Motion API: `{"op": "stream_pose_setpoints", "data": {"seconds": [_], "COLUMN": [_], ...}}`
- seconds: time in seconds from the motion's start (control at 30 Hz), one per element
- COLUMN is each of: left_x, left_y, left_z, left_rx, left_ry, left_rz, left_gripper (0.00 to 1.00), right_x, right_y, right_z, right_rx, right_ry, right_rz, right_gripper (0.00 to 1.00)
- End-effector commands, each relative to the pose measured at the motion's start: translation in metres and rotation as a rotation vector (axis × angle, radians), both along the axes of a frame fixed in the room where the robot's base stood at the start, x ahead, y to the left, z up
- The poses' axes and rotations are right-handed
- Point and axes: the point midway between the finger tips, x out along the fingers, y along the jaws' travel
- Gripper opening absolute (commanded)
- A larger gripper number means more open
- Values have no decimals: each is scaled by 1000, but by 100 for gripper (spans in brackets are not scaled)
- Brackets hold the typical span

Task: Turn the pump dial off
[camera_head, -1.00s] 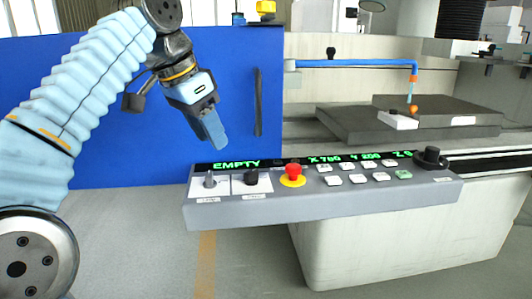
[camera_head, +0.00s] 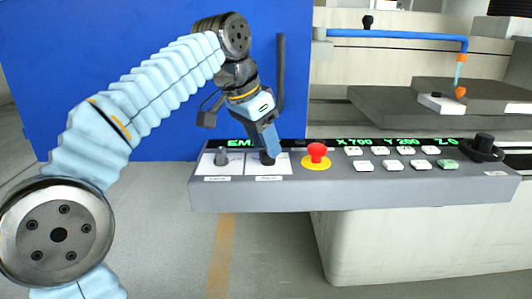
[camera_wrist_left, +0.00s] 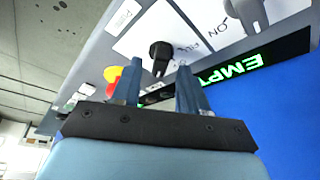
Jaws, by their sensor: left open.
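The control panel (camera_head: 350,192) carries two dials on white plates at its left end. The right one is a black dial (camera_head: 268,159), partly hidden by my gripper; I take it as the pump dial, though its label is too small to read surely. The left one is a grey dial (camera_head: 221,157). My left gripper (camera_head: 267,151) points down at the black dial, its fingers open. In the left wrist view the black dial (camera_wrist_left: 160,56) shows beyond and between the two fingertips (camera_wrist_left: 159,76); I cannot tell whether they touch it. My right gripper is out of view.
A red emergency button (camera_head: 317,151) on a yellow base sits just right of the black dial. White keys (camera_head: 393,165) and a black knob (camera_head: 484,147) lie further right. A green-lettered display (camera_head: 402,141) runs behind. A blue wall panel (camera_head: 120,60) stands behind my arm.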

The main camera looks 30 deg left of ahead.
Motion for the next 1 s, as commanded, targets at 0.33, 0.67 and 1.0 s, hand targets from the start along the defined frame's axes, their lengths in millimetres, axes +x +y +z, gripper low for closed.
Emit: {"op": "stream_pose_setpoints", "data": {"seconds": [0.33,0.67,1.0], "left_x": [5,5,5], "left_y": [-3,-3,-3], "left_z": [-13,-13,-13], "left_rx": [0,0,0], "left_ry": [-1,-1,0], "left_rz": [-1,0,11], "left_gripper": [44,10,0], "right_x": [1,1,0], "right_y": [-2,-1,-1], "right_z": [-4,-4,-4], "right_rx": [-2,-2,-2], "right_ry": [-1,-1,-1], "right_rz": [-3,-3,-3], "right_gripper": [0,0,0]}}
